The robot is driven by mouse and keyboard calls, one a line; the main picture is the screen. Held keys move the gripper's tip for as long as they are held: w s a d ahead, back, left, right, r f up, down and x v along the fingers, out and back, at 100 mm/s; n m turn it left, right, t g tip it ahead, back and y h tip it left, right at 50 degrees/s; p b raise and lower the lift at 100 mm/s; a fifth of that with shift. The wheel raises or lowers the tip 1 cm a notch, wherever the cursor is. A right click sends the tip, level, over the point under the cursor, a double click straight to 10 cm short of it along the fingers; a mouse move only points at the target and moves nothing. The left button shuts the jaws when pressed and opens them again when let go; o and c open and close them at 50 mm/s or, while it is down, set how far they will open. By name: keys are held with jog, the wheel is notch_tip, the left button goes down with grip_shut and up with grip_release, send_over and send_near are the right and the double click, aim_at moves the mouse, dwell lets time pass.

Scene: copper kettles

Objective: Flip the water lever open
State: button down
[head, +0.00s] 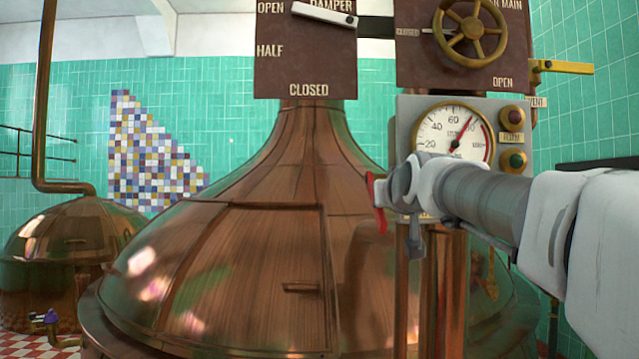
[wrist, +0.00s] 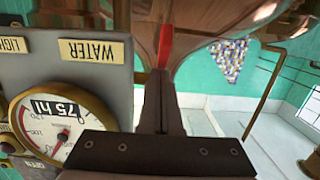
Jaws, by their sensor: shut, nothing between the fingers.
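The red lever (head: 377,198) shows beside the copper pipe, just left of my gripper in the head view. It also shows in the wrist view as a red strip (wrist: 166,46) directly beyond my fingertips. My gripper (head: 400,190) reaches in from the right, and its fingers (wrist: 160,78) are shut with nothing between them. The fingertips are at or very near the lever's end; I cannot tell if they touch. A WATER label (wrist: 92,50) appears upside down beside the lever in the wrist view. The lever's pivot is hidden in the head view.
A gauge panel (head: 405,112) with a round dial (head: 440,130) stands behind my arm. The large copper kettle (head: 230,270) fills the middle. Above are the damper board (head: 275,70) and a handwheel (head: 470,32). A yellow lever (head: 565,67) sticks out at upper right.

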aim_at(383, 220)
jog(key=shift+w+f+t+b, duration=0.2)
jog(key=shift+f+t+b, duration=0.25)
jog(key=shift+b, duration=0.7)
jog(key=shift+w+f+t+b, duration=0.2)
jog(key=shift+f+b, duration=0.45)
jog(key=shift+b, duration=0.45)
jog(key=shift+w+a+f+t+b, duration=0.1)
jog(key=shift+w+f+t+b, duration=0.2)
jog(key=shift+b, duration=0.5)
jog(key=shift+w+a+f+t+b, duration=0.1)
jog(key=shift+f+t+b, duration=0.3)
jog(key=shift+b, duration=0.4)
jog(key=shift+w+d+f+t+b, duration=0.3)
jog(key=shift+t+b, duration=0.25)
jog(key=shift+b, duration=0.15)
jog(key=shift+w+a+f+t+b, duration=0.1)
jog(key=shift+w+f+t+b, duration=0.05)
jog(key=shift+f+t+b, duration=0.15)
jog(key=shift+w+f+b, duration=0.15)
jog(key=shift+w+f, duration=0.5)
jog(key=shift+w, duration=0.3)
jog(key=shift+w+f+b, duration=0.15)
jog(key=shift+w+f, duration=0.5)
jog(key=shift+w, duration=0.25)
jog(key=shift+s+f, duration=0.1)
